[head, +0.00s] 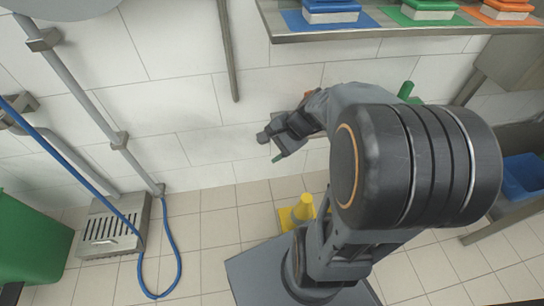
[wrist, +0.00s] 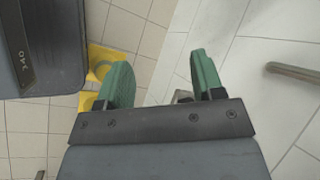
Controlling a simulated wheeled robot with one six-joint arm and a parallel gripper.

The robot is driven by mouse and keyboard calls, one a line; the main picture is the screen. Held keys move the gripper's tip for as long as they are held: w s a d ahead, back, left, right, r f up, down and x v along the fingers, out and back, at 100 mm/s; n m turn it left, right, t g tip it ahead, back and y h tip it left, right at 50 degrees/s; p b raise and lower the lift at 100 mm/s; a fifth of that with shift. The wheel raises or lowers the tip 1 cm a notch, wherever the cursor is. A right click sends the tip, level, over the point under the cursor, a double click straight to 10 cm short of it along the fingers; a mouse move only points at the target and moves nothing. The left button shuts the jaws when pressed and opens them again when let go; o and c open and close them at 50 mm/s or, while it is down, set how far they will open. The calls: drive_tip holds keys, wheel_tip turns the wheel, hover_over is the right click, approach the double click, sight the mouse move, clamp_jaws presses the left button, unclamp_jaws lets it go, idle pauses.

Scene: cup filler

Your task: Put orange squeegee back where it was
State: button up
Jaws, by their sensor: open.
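My gripper (head: 277,153) is held out in front of the white tiled wall, and its arm covers much of the middle of the head view. In the wrist view its two green fingers (wrist: 164,76) stand wide apart with nothing between them. I cannot clearly make out the orange squeegee. I cannot tell what either belongs to. A green handle-like piece (head: 405,90) shows behind the arm.
A steel shelf (head: 400,34) with blue, green and orange items hangs at the top. A yellow object (head: 297,213) stands on the floor below my gripper. A green bin (head: 30,240), floor drain (head: 112,228) and blue hose (head: 180,255) are left. A blue tub (head: 523,178) is right.

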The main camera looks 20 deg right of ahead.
drive_tip(key=s+a+r+n+h, duration=0.2)
drive_tip(key=s+n+h, duration=0.3)
drive_tip(key=n, duration=0.8)
drive_tip(key=shift+s+a+r+g+h, duration=0.35)
drive_tip(key=shift+a+g+h, duration=0.05)
drive_tip(key=shift+h, duration=0.2)
drive_tip(key=shift+s, duration=0.1)
